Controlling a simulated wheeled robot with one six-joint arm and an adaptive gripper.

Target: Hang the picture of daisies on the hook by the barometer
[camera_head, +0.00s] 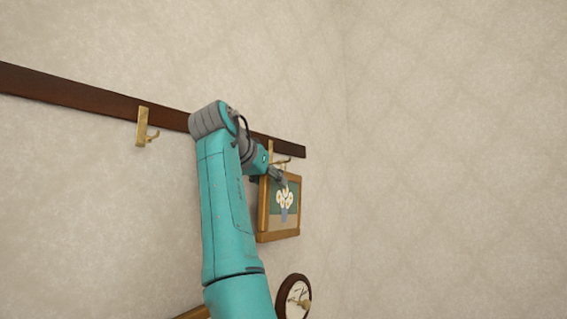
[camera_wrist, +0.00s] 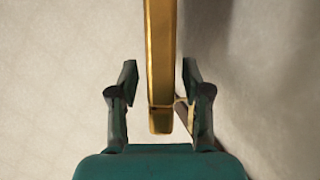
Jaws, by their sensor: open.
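The picture of daisies (camera_head: 284,210), white flowers in a blue vase inside a gold-brown frame, is upright against the wall below the right-hand brass hook (camera_head: 271,150). The round dark-rimmed barometer (camera_head: 294,297) is below it. My gripper (camera_head: 280,180) is at the picture's top edge and partly covers it. In the wrist view the gold frame edge (camera_wrist: 161,55) runs between the two fingers of my gripper (camera_wrist: 160,80). The fingers are open, with a gap on each side. A thin brass-coloured loop shows beside the frame; how it meets the hook is unclear.
A dark wooden rail (camera_head: 75,94) runs along the wall. An empty brass hook (camera_head: 145,127) is on it at the left. A wooden edge (camera_head: 193,313) shows at the bottom, partly hidden by my arm. The wall to the right is bare.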

